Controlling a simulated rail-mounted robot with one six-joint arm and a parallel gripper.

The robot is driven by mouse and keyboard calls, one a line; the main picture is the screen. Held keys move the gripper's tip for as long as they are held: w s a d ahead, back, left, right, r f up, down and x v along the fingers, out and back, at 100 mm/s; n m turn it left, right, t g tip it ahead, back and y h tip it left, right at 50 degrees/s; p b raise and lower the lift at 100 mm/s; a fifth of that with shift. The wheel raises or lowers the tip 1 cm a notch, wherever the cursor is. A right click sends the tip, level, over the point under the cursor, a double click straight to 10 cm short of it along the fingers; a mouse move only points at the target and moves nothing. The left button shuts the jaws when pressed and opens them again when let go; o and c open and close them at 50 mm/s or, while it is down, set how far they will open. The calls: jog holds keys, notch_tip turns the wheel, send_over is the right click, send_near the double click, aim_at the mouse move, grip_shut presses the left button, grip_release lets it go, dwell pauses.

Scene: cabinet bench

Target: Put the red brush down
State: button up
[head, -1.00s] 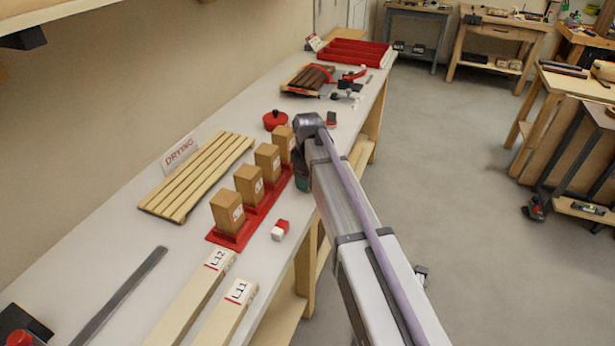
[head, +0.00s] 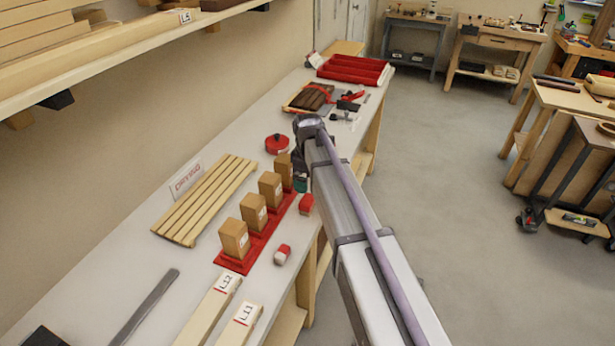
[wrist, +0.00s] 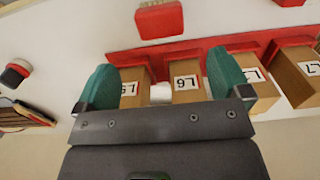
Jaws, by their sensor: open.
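A plain red block, which looks like the red brush (head: 306,204), lies on the white bench just in front of the red rack (head: 237,265). In the head view my arm mostly hides the gripper (head: 301,184).
Labelled wooden blocks (head: 233,238) stand in the rack. A red-and-white piece (head: 282,254) lies near the front edge. A shelf (head: 100,60) overhangs the left.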

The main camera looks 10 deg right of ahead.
jog(key=s+r+m, duration=0.2)
jog(key=s+m, duration=0.9)
jog(key=s, duration=1.4)
jog(key=shift+o, duration=0.5)
jog(key=shift+w, duration=0.1)
